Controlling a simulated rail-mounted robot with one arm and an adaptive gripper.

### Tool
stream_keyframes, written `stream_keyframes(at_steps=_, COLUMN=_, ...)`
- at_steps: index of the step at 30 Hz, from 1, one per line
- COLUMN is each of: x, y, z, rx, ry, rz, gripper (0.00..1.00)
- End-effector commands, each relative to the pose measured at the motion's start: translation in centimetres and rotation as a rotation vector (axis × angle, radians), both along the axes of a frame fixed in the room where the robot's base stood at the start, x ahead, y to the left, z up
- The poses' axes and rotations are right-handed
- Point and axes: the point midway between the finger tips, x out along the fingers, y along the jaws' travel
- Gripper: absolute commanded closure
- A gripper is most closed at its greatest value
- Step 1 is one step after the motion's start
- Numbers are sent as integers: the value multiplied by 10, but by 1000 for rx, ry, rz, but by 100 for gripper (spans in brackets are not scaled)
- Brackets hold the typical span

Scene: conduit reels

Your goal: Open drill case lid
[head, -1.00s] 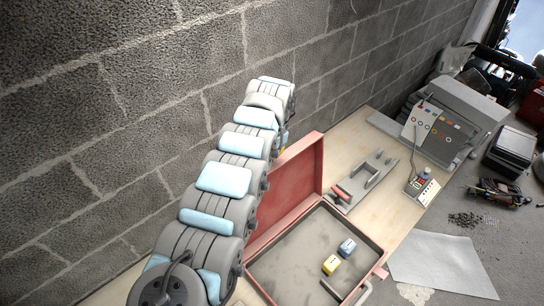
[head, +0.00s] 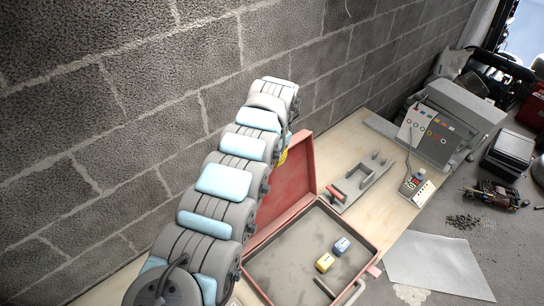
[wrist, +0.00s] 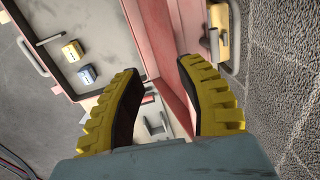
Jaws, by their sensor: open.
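The red drill case (head: 372,243) sits on the pale bench with its lid (head: 292,178) raised, standing steeply on the wall side. Its grey inside is exposed and holds a yellow block (head: 324,262) and a blue block (head: 341,246). In the wrist view the lid (wrist: 188,22) runs up beyond my gripper (wrist: 160,68). The gripper's ribbed yellow fingers are apart, near the lid's edge; I cannot tell whether they touch it. In the head view my arm hides most of the gripper; a little yellow shows beside the lid.
A grey tool tray (head: 362,182) with a red-handled item lies beyond the case. A grey control panel (head: 432,130) and a small handheld unit (head: 418,187) stand farther along. A pale sheet (head: 437,265) lies on the right. The block wall (head: 110,110) is close behind the bench.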

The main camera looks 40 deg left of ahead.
Motion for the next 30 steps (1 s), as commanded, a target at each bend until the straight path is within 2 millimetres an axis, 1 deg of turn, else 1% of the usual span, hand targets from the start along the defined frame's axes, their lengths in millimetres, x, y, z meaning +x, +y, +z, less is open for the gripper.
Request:
stream_keyframes(at_steps=1, x=0, y=0, z=5, rx=1, ry=0, rz=0, gripper=62)
stream_keyframes(at_steps=3, x=0, y=-1, z=9, rx=1, ry=0, rz=0, gripper=62)
stream_keyframes(at_steps=30, x=-1, y=-9, z=57, rx=0, ry=0, rz=-1, gripper=62)
